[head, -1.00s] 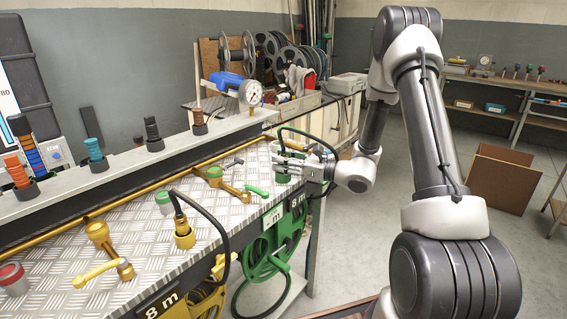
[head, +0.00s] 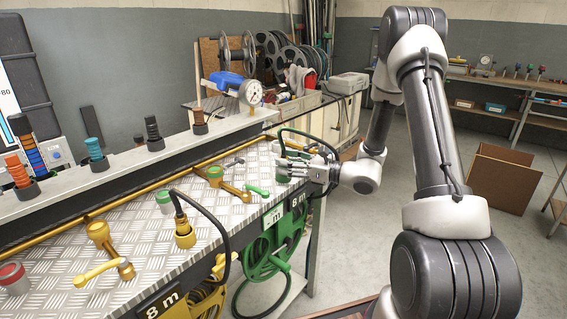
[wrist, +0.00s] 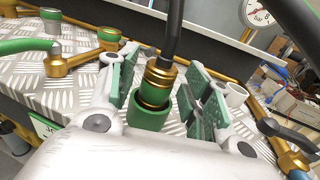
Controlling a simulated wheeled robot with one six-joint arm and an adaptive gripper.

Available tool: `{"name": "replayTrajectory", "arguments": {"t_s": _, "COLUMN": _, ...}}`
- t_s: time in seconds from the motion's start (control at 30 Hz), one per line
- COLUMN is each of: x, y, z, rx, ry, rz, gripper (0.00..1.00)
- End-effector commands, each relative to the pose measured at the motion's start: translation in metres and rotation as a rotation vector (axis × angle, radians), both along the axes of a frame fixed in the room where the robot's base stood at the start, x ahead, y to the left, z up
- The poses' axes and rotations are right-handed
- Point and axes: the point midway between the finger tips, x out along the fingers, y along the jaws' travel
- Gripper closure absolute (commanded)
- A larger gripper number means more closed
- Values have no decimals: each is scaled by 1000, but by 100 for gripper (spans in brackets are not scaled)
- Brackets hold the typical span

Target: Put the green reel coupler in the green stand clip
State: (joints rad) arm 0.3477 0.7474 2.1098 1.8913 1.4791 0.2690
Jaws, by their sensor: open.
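The green reel coupler (wrist: 157,84) is a brass fitting with a green band on the end of a black hose. In the wrist view it stands nearly upright, its lower end in the green stand clip (wrist: 147,114), a green cup. In the head view the green clip (head: 283,175) is at the bench's right edge, partly behind my gripper. My gripper (head: 303,166) is open. In the wrist view its green-padded fingers stand on both sides of the coupler, with a visible gap on the right. How deep the coupler sits is partly hidden.
A yellow coupler (head: 184,234) stands on the bench with its own black hose. Brass valves (head: 214,174) and a green-handled lever (head: 257,190) stand nearby. The green hose reel (head: 262,262) hangs below the bench edge. A pressure gauge (head: 251,92) is behind.

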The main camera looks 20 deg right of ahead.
Motion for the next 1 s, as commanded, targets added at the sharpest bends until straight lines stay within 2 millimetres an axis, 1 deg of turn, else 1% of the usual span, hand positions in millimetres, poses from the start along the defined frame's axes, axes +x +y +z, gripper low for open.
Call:
{"name": "replayTrajectory", "arguments": {"t_s": 0.03, "x": -6, "y": -9, "z": 0, "rx": 1, "ry": 1, "rz": -4, "gripper": 51}}
{"name": "replayTrajectory", "arguments": {"t_s": 0.2, "x": -31, "y": -40, "z": 0, "rx": 1, "ry": 1, "rz": -6, "gripper": 51}}
{"name": "replayTrajectory", "arguments": {"t_s": 0.33, "x": -48, "y": -61, "z": 0, "rx": 1, "ry": 1, "rz": -5, "gripper": 51}}
{"name": "replayTrajectory", "arguments": {"t_s": 0.43, "x": -58, "y": -72, "z": 0, "rx": 0, "ry": 0, "rz": -4, "gripper": 51}}
{"name": "replayTrajectory", "arguments": {"t_s": 0.6, "x": -66, "y": -81, "z": 0, "rx": 1, "ry": 0, "rz": -1, "gripper": 51}}
{"name": "replayTrajectory", "arguments": {"t_s": 0.67, "x": -67, "y": -81, "z": 1, "rx": -2, "ry": -1, "rz": 4, "gripper": 51}}
{"name": "replayTrajectory", "arguments": {"t_s": 0.73, "x": -72, "y": -76, "z": 6, "rx": -21, "ry": -9, "rz": 29, "gripper": 51}}
{"name": "replayTrajectory", "arguments": {"t_s": 0.77, "x": -75, "y": -71, "z": 10, "rx": -39, "ry": -16, "rz": 52, "gripper": 51}}
{"name": "replayTrajectory", "arguments": {"t_s": 0.83, "x": -91, "y": -56, "z": 23, "rx": -103, "ry": -44, "rz": 135, "gripper": 51}}
{"name": "replayTrajectory", "arguments": {"t_s": 0.87, "x": -100, "y": -48, "z": 30, "rx": -143, "ry": -61, "rz": 182, "gripper": 51}}
{"name": "replayTrajectory", "arguments": {"t_s": 0.9, "x": -116, "y": -36, "z": 40, "rx": -204, "ry": -87, "rz": 256, "gripper": 51}}
{"name": "replayTrajectory", "arguments": {"t_s": 0.97, "x": -145, "y": -21, "z": 53, "rx": -317, "ry": -134, "rz": 380, "gripper": 51}}
{"name": "replayTrajectory", "arguments": {"t_s": 1.0, "x": -166, "y": -13, "z": 60, "rx": -400, "ry": -169, "rz": 466, "gripper": 51}}
